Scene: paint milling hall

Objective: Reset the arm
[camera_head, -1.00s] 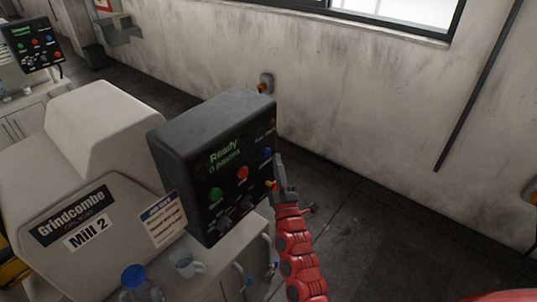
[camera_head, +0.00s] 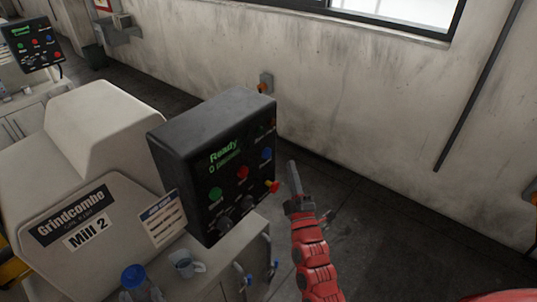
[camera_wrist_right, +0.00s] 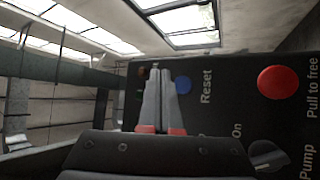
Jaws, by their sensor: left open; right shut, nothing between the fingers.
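The control box (camera_head: 185,150) stands beside the Mill 2 housing, its screen showing green "Ready" text. Its face carries a blue button (camera_head: 266,153), a red button (camera_head: 242,172), a green button (camera_head: 215,194), dark knobs (camera_head: 223,223) and a protruding red button (camera_head: 272,186). My right gripper (camera_head: 292,165) is shut and empty, just right of the box and apart from it. In the right wrist view, its fingers (camera_wrist_right: 168,85) partly overlap the blue button (camera_wrist_right: 184,86) by the word "Reset". The red "Pull to free" button (camera_wrist_right: 278,82) is at right. My left gripper is out of view.
The Mill 2 housing (camera_head: 75,190) fills the left. A mug (camera_head: 187,264) and a blue-capped bottle (camera_head: 135,278) stand in front of the box. A stained wall (camera_head: 370,100) runs behind.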

